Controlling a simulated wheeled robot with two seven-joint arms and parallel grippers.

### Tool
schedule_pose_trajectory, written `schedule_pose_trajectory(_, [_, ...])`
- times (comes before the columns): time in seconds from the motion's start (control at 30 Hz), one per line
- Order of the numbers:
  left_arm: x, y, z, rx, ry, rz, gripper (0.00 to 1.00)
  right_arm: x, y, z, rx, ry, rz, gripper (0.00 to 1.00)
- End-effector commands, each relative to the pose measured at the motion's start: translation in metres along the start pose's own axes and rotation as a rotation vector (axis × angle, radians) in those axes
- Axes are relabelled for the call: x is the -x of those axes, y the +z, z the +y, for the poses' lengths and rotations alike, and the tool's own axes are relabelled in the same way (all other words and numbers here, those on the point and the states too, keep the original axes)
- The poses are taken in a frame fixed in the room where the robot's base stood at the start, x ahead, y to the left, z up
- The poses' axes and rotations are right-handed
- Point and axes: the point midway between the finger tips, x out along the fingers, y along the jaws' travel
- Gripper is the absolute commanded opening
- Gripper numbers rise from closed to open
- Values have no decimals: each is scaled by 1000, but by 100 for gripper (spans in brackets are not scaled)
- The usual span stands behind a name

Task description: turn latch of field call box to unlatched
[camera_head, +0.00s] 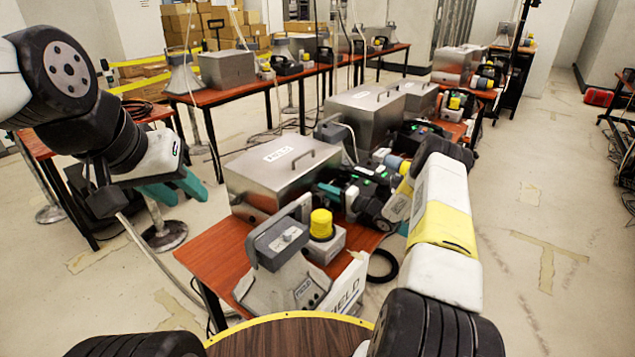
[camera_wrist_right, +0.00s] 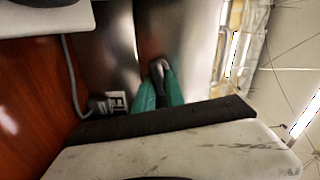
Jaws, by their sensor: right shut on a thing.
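The field call box (camera_head: 262,172) is a brushed metal case with a FIELD label and a top handle, on the red-brown table. My right gripper (camera_head: 330,188) is at its right-hand side in the head view, partly hidden behind my own wrist. In the right wrist view, the teal fingers (camera_wrist_right: 160,88) are shut on a dark, rounded latch (camera_wrist_right: 156,66) against the metal face. The latch's angle is hard to tell, since the fingers cover most of it. My left gripper (camera_head: 190,195) hangs left of the box, its teal fingers apart and empty.
A grey FIELD telephone unit (camera_head: 280,240) and a yellow-topped beacon (camera_head: 321,224) stand near the table's front. More metal cases (camera_head: 365,112) stand behind. A grey cable (camera_wrist_right: 70,75) runs beside the metal face. Floor is clear on the right.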

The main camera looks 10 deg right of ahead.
Motion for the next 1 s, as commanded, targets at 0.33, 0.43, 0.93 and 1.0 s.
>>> schedule_pose_trajectory(0.33, [0, 0, 0, 0, 0, 0, 36, 1, 0, 3, -170, 3, 3, 0])
schedule_pose_trajectory(0.43, [0, 0, 0, 0, 0, 0, 36, 1, 0, 4, -192, 3, 3, 0])
schedule_pose_trajectory(0.93, [0, 0, 0, 0, 0, 0, 36, 1, 0, 4, -213, 3, 3, 0])
schedule_pose_trajectory(1.0, [0, 0, 0, 0, 0, 0, 36, 1, 0, 4, -213, 3, 3, 22])
